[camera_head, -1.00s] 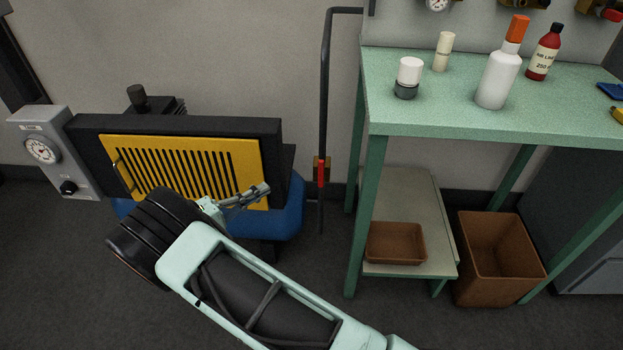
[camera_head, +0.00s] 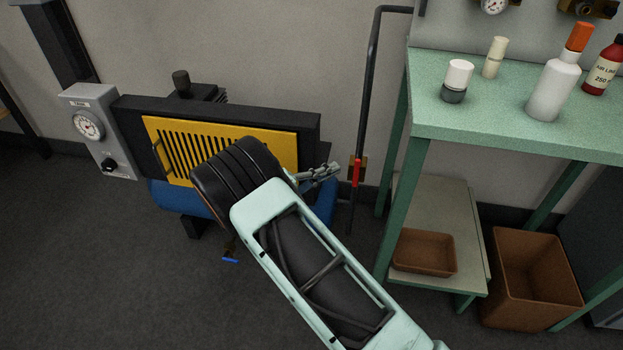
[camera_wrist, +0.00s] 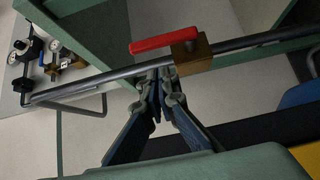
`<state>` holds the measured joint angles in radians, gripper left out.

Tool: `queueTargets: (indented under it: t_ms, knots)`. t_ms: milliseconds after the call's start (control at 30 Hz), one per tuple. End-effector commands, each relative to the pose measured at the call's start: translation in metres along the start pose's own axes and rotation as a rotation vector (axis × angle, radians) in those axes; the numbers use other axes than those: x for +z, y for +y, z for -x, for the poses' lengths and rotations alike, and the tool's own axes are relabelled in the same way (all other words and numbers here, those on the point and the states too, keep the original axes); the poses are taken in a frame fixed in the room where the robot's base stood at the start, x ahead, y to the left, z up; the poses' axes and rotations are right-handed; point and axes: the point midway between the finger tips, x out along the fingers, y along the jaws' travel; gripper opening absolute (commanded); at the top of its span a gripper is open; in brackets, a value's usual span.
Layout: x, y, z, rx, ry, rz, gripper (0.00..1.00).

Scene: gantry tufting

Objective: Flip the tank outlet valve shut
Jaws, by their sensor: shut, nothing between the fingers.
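The valve on the black upright pipe has a red lever (camera_head: 357,172) and a brass body (camera_head: 351,162). In the wrist view the red lever (camera_wrist: 165,43) lies nearly along the pipe, with the brass body (camera_wrist: 191,53) at its right end. My gripper (camera_head: 336,169) is just left of the valve in the head view. In the wrist view my gripper (camera_wrist: 160,78) is shut and empty, with its fingertips at or very near the pipe below the lever. I cannot tell whether they touch.
A blue tank (camera_head: 180,199) with a yellow grille (camera_head: 180,150) stands behind my arm. A small blue handle (camera_head: 230,260) hangs below it. A gauge box (camera_head: 97,125) is at left. The green bench (camera_head: 440,125) with bottles stands close right of the pipe. Floor at lower left is clear.

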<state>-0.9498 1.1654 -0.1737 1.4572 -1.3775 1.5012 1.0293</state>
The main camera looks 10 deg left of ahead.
Motion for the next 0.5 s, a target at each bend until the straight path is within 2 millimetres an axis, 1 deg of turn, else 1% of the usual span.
queueTargets:
  t_ms: [100, 200, 500]
  knots:
    - [0.012, -0.001, -0.009, -0.002, 0.000, 0.002, 0.00]
    - [0.018, -0.001, -0.015, -0.001, 0.001, 0.001, 0.00]
    - [0.022, 0.000, -0.020, -0.002, 0.003, 0.000, 0.00]
